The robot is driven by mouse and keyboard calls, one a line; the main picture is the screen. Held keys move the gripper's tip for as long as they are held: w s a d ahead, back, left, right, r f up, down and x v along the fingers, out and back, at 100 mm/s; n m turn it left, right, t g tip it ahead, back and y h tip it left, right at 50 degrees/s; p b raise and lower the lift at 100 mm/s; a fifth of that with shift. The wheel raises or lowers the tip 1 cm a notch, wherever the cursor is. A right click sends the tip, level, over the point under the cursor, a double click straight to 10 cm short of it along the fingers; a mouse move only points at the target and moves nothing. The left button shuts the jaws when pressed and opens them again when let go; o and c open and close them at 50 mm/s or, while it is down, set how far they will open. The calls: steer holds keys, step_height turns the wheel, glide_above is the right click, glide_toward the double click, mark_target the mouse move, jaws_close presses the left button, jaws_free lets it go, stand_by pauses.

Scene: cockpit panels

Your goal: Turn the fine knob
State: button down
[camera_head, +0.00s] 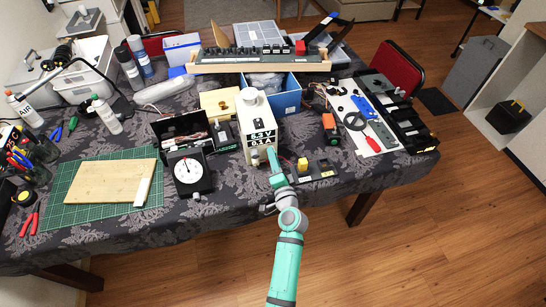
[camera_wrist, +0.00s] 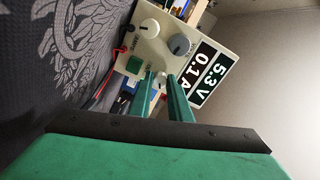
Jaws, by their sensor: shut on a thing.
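A cream power supply (camera_head: 254,108) stands near the table's front edge, its display (camera_head: 262,138) reading 5.3 V and 0.1 A. In the wrist view its front panel (camera_wrist: 205,32) looks tilted, with the display (camera_wrist: 212,75) at the right. It carries a grey knob (camera_wrist: 179,45), a pale knob (camera_wrist: 149,27) and a green square part (camera_wrist: 133,65). My gripper (camera_head: 271,153) reaches the panel's lower right. In the wrist view my gripper (camera_wrist: 160,77) has its green fingers around a small pale knob, taken as the fine knob; its label is unreadable and the fingers partly hide it.
A black dial gauge (camera_head: 188,172) stands left of the supply. A small module with a yellow part (camera_head: 302,164) is close to my arm's right. A blue box (camera_head: 286,97) sits behind. A wooden board (camera_head: 110,184) lies on a green cutting mat (camera_head: 75,213) at left.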

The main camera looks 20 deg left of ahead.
steer(key=c, duration=1.6)
jaws_free()
steer(key=shift+c, duration=0.2)
steer(key=shift+s+d, duration=0.1)
steer(key=v, duration=1)
steer(key=shift+s+d, duration=0.2)
steer(key=shift+s, duration=0.1)
steer(key=shift+f, duration=0.1)
steer(key=s+d+f+n+h, duration=0.1)
steer(key=s+d+f+h, duration=0.35)
steer(key=s, duration=0.45)
steer(key=s+d+f+n+h, duration=0.1)
steer(key=s+d+f+h, duration=0.2)
steer(key=s+d, duration=0.45)
steer(key=s+r+n, duration=0.2)
steer(key=s+r, duration=0.1)
steer(key=s, duration=0.3)
steer(key=s+d+r+n+h, duration=0.1)
steer(key=s+r+n, duration=0.1)
steer(key=s+r, duration=0.2)
steer(key=s+r+n+h, duration=0.1)
steer(key=s+r, duration=0.2)
steer(key=s, duration=0.6)
steer(key=shift+s+d+r+n+t, duration=0.25)
steer(key=shift+d+r+n+t, duration=0.05)
steer(key=shift+d+r+n, duration=0.1)
